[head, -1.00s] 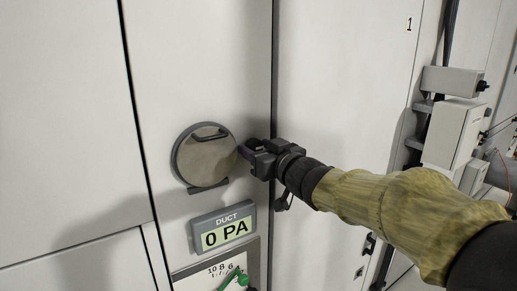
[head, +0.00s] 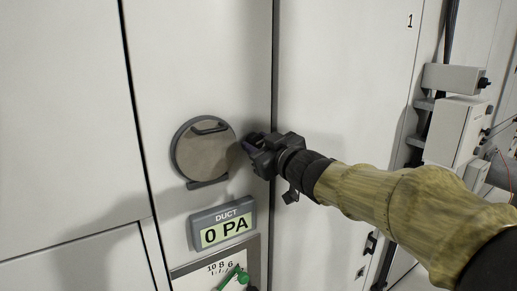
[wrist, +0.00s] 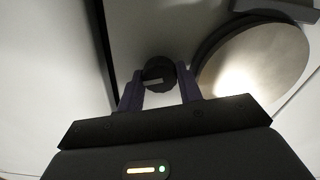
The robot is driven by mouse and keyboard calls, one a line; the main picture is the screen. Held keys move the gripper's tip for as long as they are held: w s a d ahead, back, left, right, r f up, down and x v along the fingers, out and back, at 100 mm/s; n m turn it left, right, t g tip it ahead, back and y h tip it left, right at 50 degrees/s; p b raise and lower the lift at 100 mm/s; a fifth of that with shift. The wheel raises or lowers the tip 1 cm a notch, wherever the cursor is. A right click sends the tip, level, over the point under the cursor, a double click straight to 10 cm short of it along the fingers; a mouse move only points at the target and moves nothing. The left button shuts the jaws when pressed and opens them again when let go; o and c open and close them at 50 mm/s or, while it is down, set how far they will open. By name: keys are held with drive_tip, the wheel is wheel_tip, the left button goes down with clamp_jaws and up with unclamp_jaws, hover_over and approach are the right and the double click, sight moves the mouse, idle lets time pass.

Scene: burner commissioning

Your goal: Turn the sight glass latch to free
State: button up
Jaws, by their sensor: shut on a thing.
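The sight glass (head: 203,152) is a round, shiny grey disc with a dark rim and a handle bar near its top, closed against the white panel. It also shows in the wrist view (wrist: 255,65). My gripper (head: 250,147) is at its right edge. In the wrist view, the purple fingers of my gripper (wrist: 160,92) are shut on a dark round latch knob (wrist: 158,70) beside the disc. The knob has a pale bar mark lying nearly level in that view. In the head view the gripper hides the latch.
A duct display (head: 224,226) reading 0 PA is below the sight glass. Under it is a scale plate (head: 197,279) with a green pointer (head: 236,277). Grey boxes (head: 458,128) with cables are on the right. The panel left of the sight glass is clear.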

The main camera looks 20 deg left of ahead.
drive_tip(key=n+b, duration=0.3)
drive_tip(key=n, duration=0.4)
drive_tip(key=shift+f+b, duration=0.15)
drive_tip(key=shift+b, duration=0.15)
drive_tip(key=n+b, duration=0.1)
drive_tip(key=n, duration=0.2)
drive_tip(key=shift+n+b, duration=0.35)
drive_tip(key=shift+n, duration=0.05)
drive_tip(key=shift+n+b, duration=0.65)
drive_tip(key=shift+n, duration=1.15)
drive_tip(key=o, duration=1)
drive_tip(key=shift+s, duration=0.1)
drive_tip(key=b+v, duration=0.1)
drive_tip(key=v, duration=1.6)
drive_tip(key=shift+d+b, duration=0.2)
drive_tip(key=shift+b, duration=0.1)
